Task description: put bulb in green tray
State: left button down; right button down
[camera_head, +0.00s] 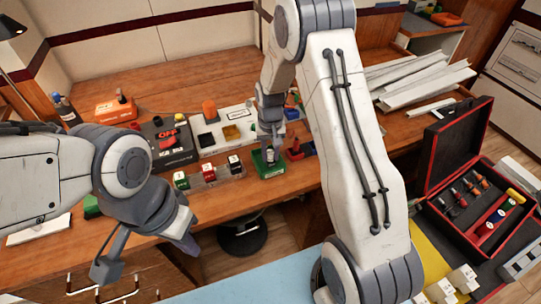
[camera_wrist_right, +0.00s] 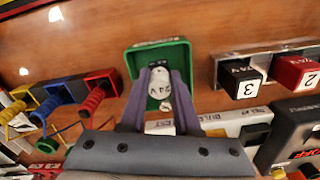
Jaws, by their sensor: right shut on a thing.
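The green tray (camera_head: 271,172) sits near the front edge of the wooden bench in the head view. It also shows in the right wrist view (camera_wrist_right: 178,47). My right gripper (camera_head: 270,150) points down over the tray. Its purple-grey fingers (camera_wrist_right: 159,84) are shut on a pale bulb marked 24V (camera_wrist_right: 158,89). The bulb is over or inside the tray; I cannot tell whether it touches the floor of the tray. My left gripper (camera_head: 188,243) hangs in front of the bench, away from the tray, and its finger gap is not clear.
Colored spools (camera_wrist_right: 97,97) stand close to the tray's other side. An open red-edged case (camera_head: 470,195) lies at the right.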

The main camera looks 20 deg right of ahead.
jog(key=shift+f, duration=0.7)
jog(key=shift+f, duration=0.2)
jog(key=c, duration=0.6)
grip_release()
jog(key=shift+c, duration=0.2)
jog(key=shift+r, duration=0.15)
